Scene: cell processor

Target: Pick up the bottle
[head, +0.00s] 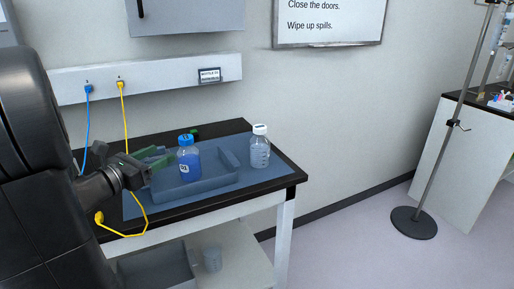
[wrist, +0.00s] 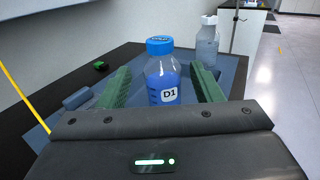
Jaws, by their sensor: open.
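A bottle of blue liquid with a blue cap and a D1 label (head: 188,160) stands upright at the grey tray (head: 200,188) on the table. It also shows in the wrist view (wrist: 162,75), ahead of my gripper and between the lines of its two green fingers. My gripper (head: 158,158) is open and empty, just left of the blue bottle in the head view. In the wrist view my gripper (wrist: 163,88) has one finger on each side of the bottle, with gaps; I cannot tell how deep the bottle sits between them. A second, clear bottle with a white cap (head: 260,147) stands behind to the right.
The table has a blue mat (head: 275,172) and a black edge. A small green item (wrist: 100,65) lies at the back. A yellow cable (head: 124,115) hangs from the wall strip near my arm. A pole stand (head: 414,222) stands on the floor to the right.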

